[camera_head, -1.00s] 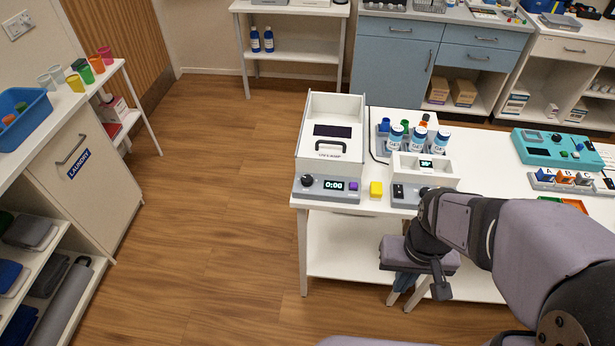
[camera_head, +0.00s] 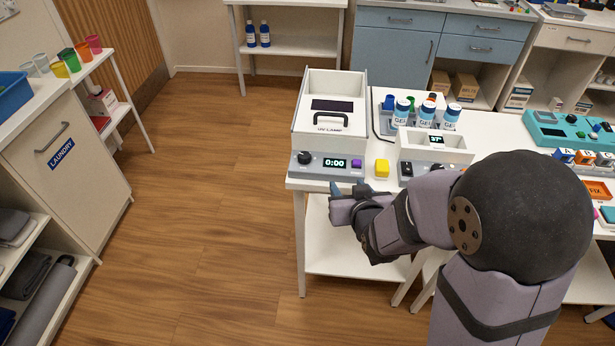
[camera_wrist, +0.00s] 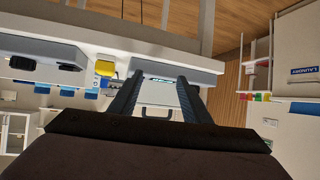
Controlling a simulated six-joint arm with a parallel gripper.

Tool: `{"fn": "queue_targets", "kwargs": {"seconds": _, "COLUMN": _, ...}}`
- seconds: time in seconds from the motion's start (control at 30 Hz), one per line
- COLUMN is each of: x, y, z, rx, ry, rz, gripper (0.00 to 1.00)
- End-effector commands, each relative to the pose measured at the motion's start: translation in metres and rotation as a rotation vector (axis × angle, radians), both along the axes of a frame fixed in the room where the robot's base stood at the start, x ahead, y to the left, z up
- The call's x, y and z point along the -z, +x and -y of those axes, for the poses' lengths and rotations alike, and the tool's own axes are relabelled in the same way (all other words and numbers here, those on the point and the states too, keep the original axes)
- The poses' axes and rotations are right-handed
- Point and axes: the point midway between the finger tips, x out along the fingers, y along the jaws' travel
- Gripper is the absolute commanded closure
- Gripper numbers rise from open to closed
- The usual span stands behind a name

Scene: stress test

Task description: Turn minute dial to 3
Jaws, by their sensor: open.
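A black round dial (camera_head: 304,158) sits at the left end of the grey front panel (camera_head: 322,174) of a white box (camera_head: 331,128) with a black handle. To its right are a display (camera_head: 335,163) reading 0:00 and a purple button (camera_head: 357,163). My gripper (camera_head: 349,186) is open and empty, in front of and below the panel's right part, apart from the dial. In the wrist view, the two fingers of my gripper (camera_wrist: 156,80) stand apart, with the box's panel (camera_wrist: 195,65) beyond them, upside down. I cannot make out the dial there.
A yellow block (camera_head: 382,168) lies right of the panel; it also shows in the wrist view (camera_wrist: 105,67). A white device (camera_head: 432,151) with a lit display stands further right, in front of several labelled bottles. The table's front edge (camera_head: 300,187) is close to my gripper. Open floor lies left.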

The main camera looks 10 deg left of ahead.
Motion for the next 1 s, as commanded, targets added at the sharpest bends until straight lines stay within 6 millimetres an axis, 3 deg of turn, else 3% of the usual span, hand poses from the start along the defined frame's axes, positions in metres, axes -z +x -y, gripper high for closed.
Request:
{"fn": "queue_targets", "kwargs": {"seconds": 0.03, "x": 0.012, "y": 0.005, "z": -0.011, "rx": -0.018, "ry": 0.013, "rz": 0.061, "gripper": 0.56}}
{"fn": "queue_targets", "kwargs": {"seconds": 0.2, "x": 0.013, "y": 0.016, "z": -0.04, "rx": -0.07, "ry": 0.069, "rz": 0.267, "gripper": 0.56}}
{"fn": "queue_targets", "kwargs": {"seconds": 0.4, "x": 0.012, "y": 0.015, "z": -0.063, "rx": -0.118, "ry": 0.117, "rz": 0.408, "gripper": 0.56}}
{"fn": "queue_targets", "kwargs": {"seconds": 0.6, "x": 0.009, "y": 0.011, "z": -0.076, "rx": -0.146, "ry": 0.149, "rz": 0.483, "gripper": 0.56}}
{"fn": "queue_targets", "kwargs": {"seconds": 1.0, "x": 0.004, "y": 0.016, "z": -0.081, "rx": -0.152, "ry": 0.157, "rz": 0.502, "gripper": 0.56}}
